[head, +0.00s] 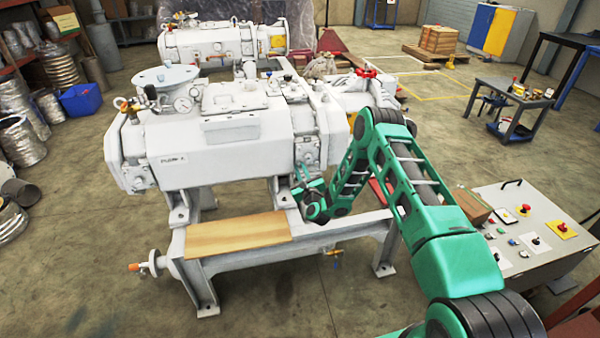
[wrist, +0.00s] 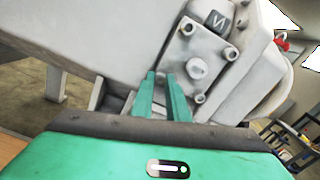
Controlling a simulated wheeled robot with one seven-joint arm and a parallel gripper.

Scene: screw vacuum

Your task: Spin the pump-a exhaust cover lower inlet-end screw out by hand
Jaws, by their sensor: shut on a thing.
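Pump A (head: 230,145) is the white machine on the grey stand in the head view. Its exhaust cover (head: 309,149) is a small plate on the right end. In the wrist view the cover (wrist: 188,56) is a tilted square plate with a round central boss and socket-head screws at its top (wrist: 187,28), right (wrist: 230,54) and bottom (wrist: 200,98) corners. My green gripper (wrist: 161,76) has its fingertips at the cover's left corner, shut on the screw there, which the fingers mostly hide. In the head view my gripper (head: 305,183) is just below the cover.
A wooden board (head: 236,234) lies on the stand frame (head: 345,228) below the pump. A control panel (head: 530,235) with buttons stands at right. A red-handled valve (head: 366,73) is behind my arm. The floor in front of the stand is clear.

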